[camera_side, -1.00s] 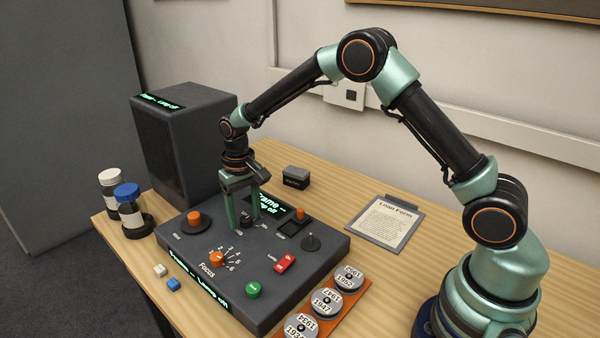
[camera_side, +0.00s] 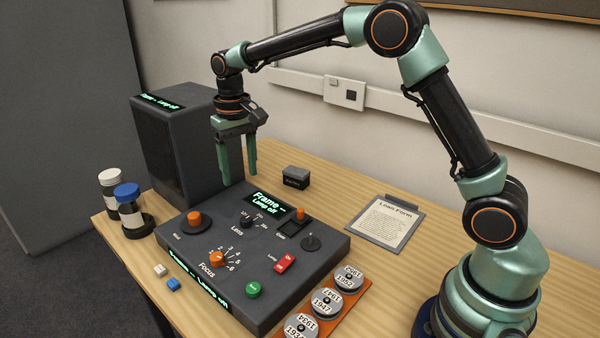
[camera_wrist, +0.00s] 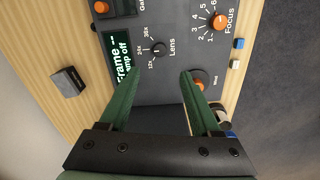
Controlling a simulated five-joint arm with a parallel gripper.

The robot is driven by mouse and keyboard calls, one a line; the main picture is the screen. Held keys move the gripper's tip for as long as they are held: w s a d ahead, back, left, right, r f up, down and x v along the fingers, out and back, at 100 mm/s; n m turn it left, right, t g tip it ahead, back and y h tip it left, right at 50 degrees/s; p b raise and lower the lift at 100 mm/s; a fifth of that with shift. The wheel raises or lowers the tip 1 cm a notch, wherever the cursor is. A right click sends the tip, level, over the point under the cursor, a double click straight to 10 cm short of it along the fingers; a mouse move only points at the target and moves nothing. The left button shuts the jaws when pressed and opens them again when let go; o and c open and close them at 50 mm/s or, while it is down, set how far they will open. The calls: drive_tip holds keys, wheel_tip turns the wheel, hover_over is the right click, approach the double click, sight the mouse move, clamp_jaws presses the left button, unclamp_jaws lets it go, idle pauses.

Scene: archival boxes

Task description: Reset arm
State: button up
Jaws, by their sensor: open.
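My gripper (camera_side: 239,180) hangs fingers down above the back edge of the dark control panel (camera_side: 225,285). Its two green fingers are apart with nothing between them. The fingers also show in the wrist view (camera_wrist: 160,85), spread on either side of the panel's back part. The black Lens knob (camera_side: 247,220) stands free below and in front of the fingers, and it shows in the wrist view (camera_wrist: 157,50). The panel's screen (camera_side: 268,203) reads "Frame --" and "Lamp off".
A tall dark box (camera_side: 180,145) stands close behind and left of my gripper. Two capped bottles (camera_side: 128,208) are at the left. A small black box (camera_side: 296,177), a Loan Form clipboard (camera_side: 385,222) and a rack of labelled reels (camera_side: 328,302) lie right of the panel.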

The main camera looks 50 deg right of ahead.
drive_tip(key=s+d+r+t, duration=0.2)
drive_tip(key=s+d+r, duration=0.1)
drive_tip(key=s+r, duration=0.5)
drive_tip(key=s+d+n+t, duration=0.2)
drive_tip(key=s+t, duration=0.1)
drive_tip(key=s, duration=1)
drive_tip(key=shift+d+f+t, duration=0.25)
drive_tip(key=shift+f+t, duration=0.05)
drive_tip(key=shift+f, duration=0.05)
idle(0.6)
